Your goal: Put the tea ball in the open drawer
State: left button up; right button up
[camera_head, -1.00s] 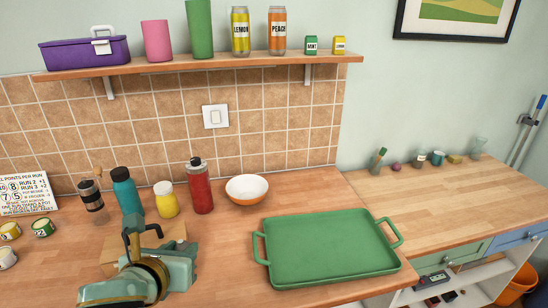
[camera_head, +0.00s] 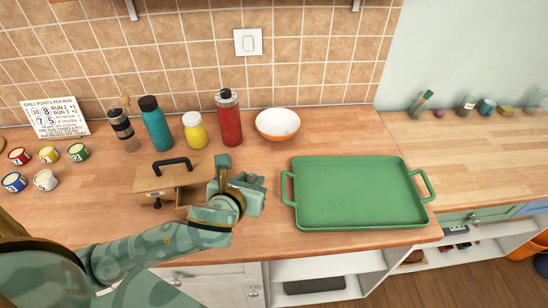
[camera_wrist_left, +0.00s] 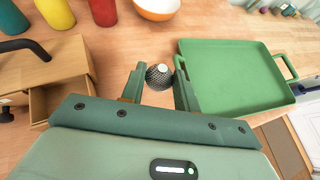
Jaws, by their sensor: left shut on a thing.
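The tea ball (camera_wrist_left: 158,76), a small dark mesh ball with a pale top, sits between the fingers of my left gripper (camera_wrist_left: 160,84) in the left wrist view. That gripper (camera_head: 242,188) is shut on it, just right of a small wooden box (camera_head: 160,181) with a black handle. The box's open drawer (camera_head: 190,196) sticks out on its right side, partly hidden by my gripper. In the left wrist view the drawer (camera_wrist_left: 40,104) is left of the fingers and looks empty where it shows. My right gripper is not in view.
A green tray (camera_head: 355,190) lies right of my gripper. Behind stand a teal bottle (camera_head: 156,126), a yellow bottle (camera_head: 195,132), a red bottle (camera_head: 229,122) and a white-and-orange bowl (camera_head: 277,124). Several small cans (camera_head: 46,180) are at the left.

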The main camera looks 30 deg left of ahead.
aim_at(252, 171)
pick_arm(q)
jog(key=w+a+f+b, duration=0.1)
jog(key=w+a+f, duration=0.1)
jog(key=w+f, duration=0.1)
jog(key=w+a+f+b, duration=0.2)
jog(key=w+f, duration=0.1)
jog(key=w, duration=0.1)
jog(key=w+a+f+b, duration=0.2)
jog(key=w, duration=0.2)
jog(key=shift+w+a+f, duration=0.2)
jog(key=shift+a+f, duration=0.05)
jog(key=shift+f, duration=0.15)
jog(key=shift+w+a+f+b, duration=0.1)
jog(key=shift+w+f+b, duration=0.1)
jog(key=shift+f+b, duration=0.1)
notch_tip(252, 171, down, 4)
jog(key=shift+w+a+r+b, duration=0.1)
jog(key=shift+w+r+b, duration=0.1)
jog(key=shift+b, duration=0.7)
jog(key=shift+r, duration=0.2)
jog(key=shift+s+f, duration=0.1)
jog(key=shift+f, duration=0.05)
jog(key=o, duration=1)
jog(key=shift+c, duration=0.2)
